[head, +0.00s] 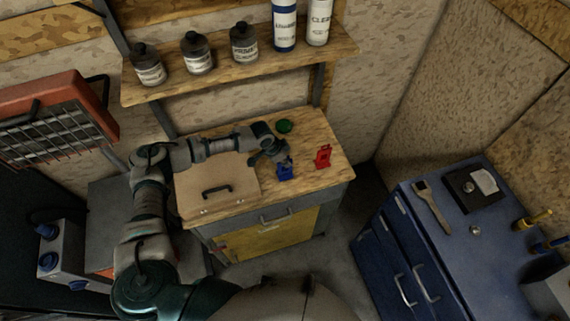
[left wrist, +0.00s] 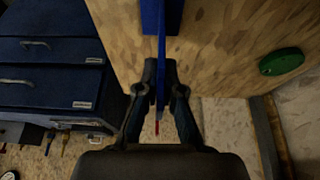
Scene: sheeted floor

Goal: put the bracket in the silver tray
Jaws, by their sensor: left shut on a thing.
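A blue bracket-like piece (head: 285,173) stands on the wooden top of the workbench, near its front edge. My left gripper (head: 281,162) reaches down from the left and is shut on it. In the left wrist view the blue piece (left wrist: 161,35) runs between the fingertips of the left gripper (left wrist: 160,82). A similar red piece (head: 323,156) stands to the right on the same top, apart from the gripper. I cannot make out a silver tray in either view. My right gripper is not in view.
A wooden case (head: 217,185) with a black handle lies left on the workbench top (head: 305,135). A green round object (head: 284,126) lies behind the gripper. A shelf (head: 225,65) with bottles hangs above.

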